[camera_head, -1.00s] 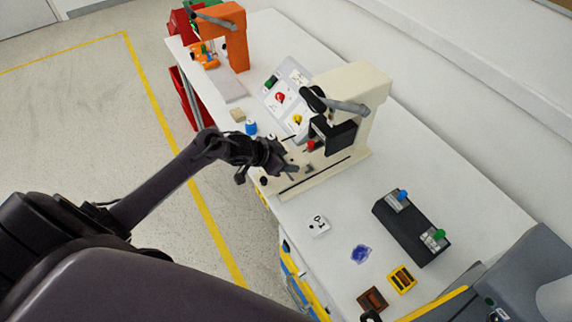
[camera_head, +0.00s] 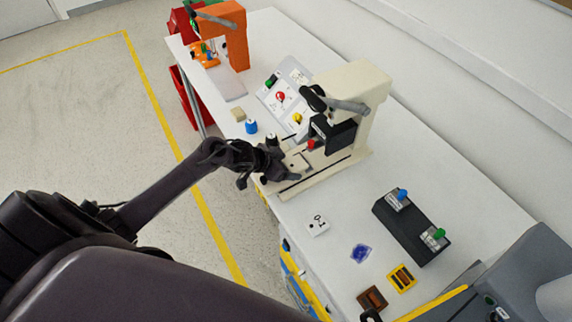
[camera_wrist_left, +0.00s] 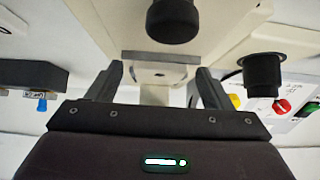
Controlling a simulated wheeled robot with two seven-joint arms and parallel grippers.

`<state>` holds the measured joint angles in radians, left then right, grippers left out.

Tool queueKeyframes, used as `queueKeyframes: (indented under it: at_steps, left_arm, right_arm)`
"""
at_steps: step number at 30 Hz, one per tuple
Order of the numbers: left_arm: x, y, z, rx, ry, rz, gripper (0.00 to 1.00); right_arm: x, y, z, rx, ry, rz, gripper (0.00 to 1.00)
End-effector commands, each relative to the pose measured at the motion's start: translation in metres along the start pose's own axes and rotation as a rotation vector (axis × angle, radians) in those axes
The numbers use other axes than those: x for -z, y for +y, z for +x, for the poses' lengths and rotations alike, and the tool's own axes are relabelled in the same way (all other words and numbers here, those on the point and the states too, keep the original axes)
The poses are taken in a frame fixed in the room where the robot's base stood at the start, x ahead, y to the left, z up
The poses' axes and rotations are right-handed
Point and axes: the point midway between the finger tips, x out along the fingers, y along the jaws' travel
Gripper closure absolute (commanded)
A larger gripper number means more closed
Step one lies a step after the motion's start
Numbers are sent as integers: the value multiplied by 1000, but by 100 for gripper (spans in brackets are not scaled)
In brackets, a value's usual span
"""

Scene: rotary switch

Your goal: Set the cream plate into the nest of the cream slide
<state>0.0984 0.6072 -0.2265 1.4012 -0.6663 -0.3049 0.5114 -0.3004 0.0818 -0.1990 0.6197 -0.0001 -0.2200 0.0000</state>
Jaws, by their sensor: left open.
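The cream press (camera_head: 362,90) stands on the white table, with the cream slide (camera_head: 325,172) low at its front. A flat pale piece (camera_head: 297,162), seemingly the cream plate on the slide, is right by my left gripper (camera_head: 280,166); I cannot tell if it sits in the nest. In the left wrist view my left gripper (camera_wrist_left: 160,75) is open, its fingers either side of a pale piece with a grey edge (camera_wrist_left: 160,58) and a dark oval mark. I see no clear contact. A black knob (camera_wrist_left: 172,20) is just beyond. My right gripper is not in view.
A black cylinder (camera_head: 272,140), a blue-topped piece (camera_head: 251,127) and a panel with red and yellow knobs (camera_head: 281,97) stand left of the press. An orange press (camera_head: 232,38) is farther back. A black switch box (camera_head: 412,228) and a 0-1 plate (camera_head: 318,226) are nearer.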

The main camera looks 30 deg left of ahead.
Motion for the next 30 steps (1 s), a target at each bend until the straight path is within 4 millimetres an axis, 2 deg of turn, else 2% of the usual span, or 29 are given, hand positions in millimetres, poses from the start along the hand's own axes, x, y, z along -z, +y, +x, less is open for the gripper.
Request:
queueKeyframes:
  at_steps: [5, 8, 15, 21, 25, 30]
  left_arm:
    - [2, 0, -7, 1, -1, 1, 26]
    - [0, -1, -21, 1, -2, 2, 26]
    - [0, 0, -73, 0, -3, 4, 26]
    - [0, 0, -107, 0, -2, 0, 26]
    - [2, 0, -118, -1, -1, 0, 26]
    - [2, 0, -122, -2, 0, -1, 26]
  right_arm:
    - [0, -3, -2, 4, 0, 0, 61]
    - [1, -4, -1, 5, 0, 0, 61]
    - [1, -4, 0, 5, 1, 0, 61]
    - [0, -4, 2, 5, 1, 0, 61]
    - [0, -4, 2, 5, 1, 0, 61]
    - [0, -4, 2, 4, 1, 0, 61]
